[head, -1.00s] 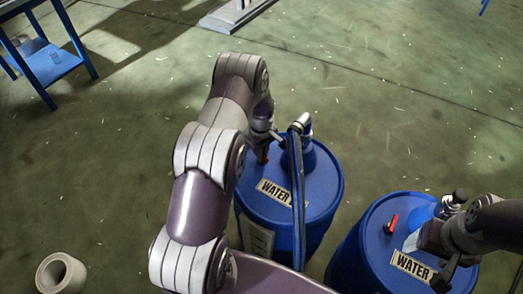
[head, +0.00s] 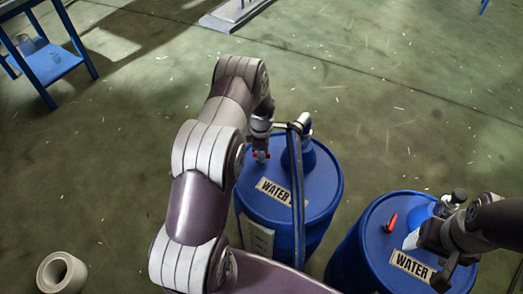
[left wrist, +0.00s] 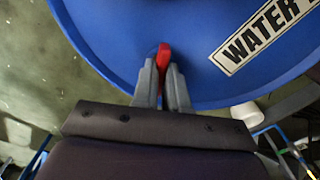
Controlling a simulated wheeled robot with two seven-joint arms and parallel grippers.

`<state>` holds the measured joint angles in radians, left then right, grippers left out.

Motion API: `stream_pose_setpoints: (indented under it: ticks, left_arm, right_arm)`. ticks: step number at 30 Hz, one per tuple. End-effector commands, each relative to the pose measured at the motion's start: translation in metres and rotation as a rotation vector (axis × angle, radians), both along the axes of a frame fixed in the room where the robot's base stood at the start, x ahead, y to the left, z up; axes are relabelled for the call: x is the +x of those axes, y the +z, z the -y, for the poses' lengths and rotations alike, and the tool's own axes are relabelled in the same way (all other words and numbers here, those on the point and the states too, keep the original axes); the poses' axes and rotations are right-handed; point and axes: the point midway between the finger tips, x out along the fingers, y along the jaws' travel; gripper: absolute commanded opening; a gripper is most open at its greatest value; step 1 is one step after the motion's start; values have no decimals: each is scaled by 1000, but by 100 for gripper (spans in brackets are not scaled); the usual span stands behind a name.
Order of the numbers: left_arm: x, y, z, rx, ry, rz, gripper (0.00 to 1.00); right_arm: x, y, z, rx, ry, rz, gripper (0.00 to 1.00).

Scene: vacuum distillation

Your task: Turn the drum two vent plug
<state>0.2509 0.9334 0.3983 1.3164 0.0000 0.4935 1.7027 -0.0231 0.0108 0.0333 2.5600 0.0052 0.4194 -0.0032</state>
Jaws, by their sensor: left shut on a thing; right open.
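The red vent plug (head: 267,155) sits on top of the left blue drum (head: 318,190), near its far left rim. My left gripper (head: 261,157) reaches down to it and is shut on it. In the left wrist view the red plug (left wrist: 164,56) shows between the two grey fingertips (left wrist: 163,78), and the fingers hide part of it. The right blue drum (head: 372,250) has another plug, red-orange with a dark base (head: 391,222), standing free. My right gripper (head: 437,255) is open over the right side of that drum, away from its plug.
A dark blue hose or pipe (head: 297,200) runs down in front of the left drum from a fitting on its top. Both drums carry WATER labels. A pale hollow cylinder (head: 62,273) lies on the floor at left. A blue table (head: 50,62) stands at far left.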

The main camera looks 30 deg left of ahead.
Motion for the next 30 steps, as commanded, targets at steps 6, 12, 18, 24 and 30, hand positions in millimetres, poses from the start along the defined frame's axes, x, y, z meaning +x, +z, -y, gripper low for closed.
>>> stream_pose_setpoints:
  ticks: [6, 12, 18, 24, 30]
  left_arm:
    - [1, 1, -1, 1, 50, 2, 0]
    - [1, 1, -1, 1, 64, 2, 0]
    - [1, 1, -1, 1, 64, 2, 0]
    - [0, 1, -1, 0, 63, 1, 38]
    - [0, 0, 0, 0, 63, 1, 38]
  right_arm:
    - [0, 0, 0, 0, 0, 0, 71]
    - [0, 0, 0, 0, 0, 0, 71]
    - [0, 0, 0, 0, 0, 0, 71]
    - [0, 0, 0, 0, 0, 0, 71]
    - [0, 0, 0, 0, 0, 0, 71]
